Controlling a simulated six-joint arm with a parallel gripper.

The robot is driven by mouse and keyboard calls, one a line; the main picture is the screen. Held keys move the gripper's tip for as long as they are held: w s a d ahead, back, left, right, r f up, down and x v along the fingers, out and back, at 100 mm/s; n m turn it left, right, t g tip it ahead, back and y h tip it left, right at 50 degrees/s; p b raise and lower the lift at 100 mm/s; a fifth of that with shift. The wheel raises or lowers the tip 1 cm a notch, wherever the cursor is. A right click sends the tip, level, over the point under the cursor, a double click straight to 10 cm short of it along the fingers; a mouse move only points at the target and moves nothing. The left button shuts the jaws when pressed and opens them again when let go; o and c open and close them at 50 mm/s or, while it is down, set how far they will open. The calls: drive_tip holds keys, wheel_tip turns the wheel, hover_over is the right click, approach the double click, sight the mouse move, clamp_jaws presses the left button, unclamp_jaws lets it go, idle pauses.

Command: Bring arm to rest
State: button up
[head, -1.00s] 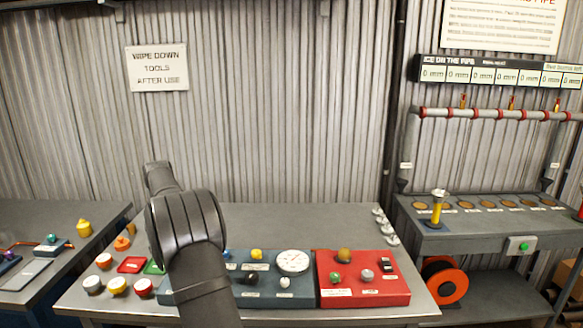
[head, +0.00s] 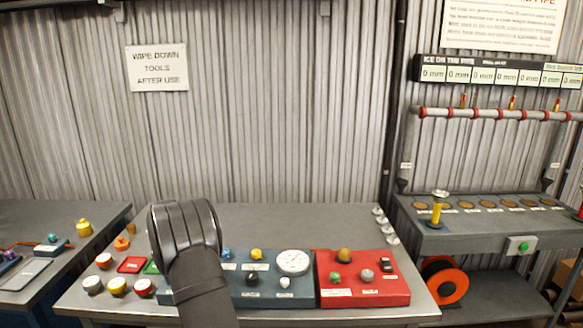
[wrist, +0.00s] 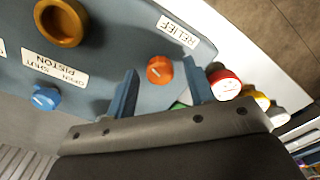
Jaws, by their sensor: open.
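My gripper (wrist: 160,75) shows in the wrist view with two blue fingers spread apart and nothing held between them. An orange knob (wrist: 160,69) on the blue-grey panel (wrist: 110,40) shows in the gap between the fingers. I cannot tell how far the fingers are from the panel. In the head view my dark arm rises over the front of the middle bench (head: 330,222), and its rounded joint hides the gripper and part of the blue panel (head: 300,299).
Several coloured caps, one yellow (head: 117,287), stand at left. The wrist view shows a blue knob (wrist: 46,98) and a brass ring (wrist: 61,20).

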drive_tip(key=n, duration=0.6)
drive_tip(key=shift+r, duration=2.1)
drive_tip(key=shift+s+r, duration=0.15)
drive_tip(key=shift+r, duration=0.15)
drive_tip(key=s+d+r+m+t, duration=0.1)
drive_tip(key=s+r+m+t, duration=0.1)
drive_tip(key=s+r+m, duration=0.35)
drive_tip(key=s+r+m+t, duration=0.2)
drive_tip(key=r+m, duration=0.4)
drive_tip(key=m, duration=0.2)
drive_tip(key=shift+t+y, duration=0.3)
drive_tip(key=x, duration=1.7)
drive_tip(key=shift+w+f, duration=0.1)
drive_tip(key=shift+f, duration=0.2)
